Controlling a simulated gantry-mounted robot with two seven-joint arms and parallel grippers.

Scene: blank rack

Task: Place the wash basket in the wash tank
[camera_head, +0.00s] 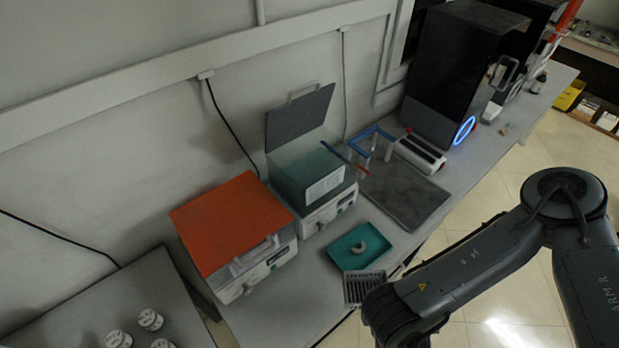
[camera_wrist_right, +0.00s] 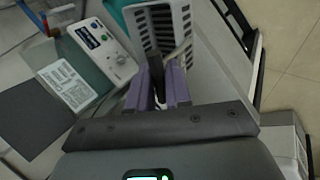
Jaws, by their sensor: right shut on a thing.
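The wash basket (camera_head: 364,288) is a grey slotted holder at the front edge of the bench, beside the teal tray. In the right wrist view the basket (camera_wrist_right: 163,25) is ahead of my right gripper's purple fingers (camera_wrist_right: 158,88). These are shut on its dark upright handle. The head view hides the right gripper behind my arm. The wash tank (camera_head: 308,183) is a teal see-through tank on a white base, its dark lid (camera_head: 300,117) raised. It stands behind and left of the basket. Its control panel (camera_wrist_right: 96,47) shows in the wrist view. My left gripper is not in view.
An orange-topped machine (camera_head: 231,222) stands left of the tank. Right are a dark mat (camera_head: 404,193), a blue frame (camera_head: 372,143) and a black machine (camera_head: 456,75).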

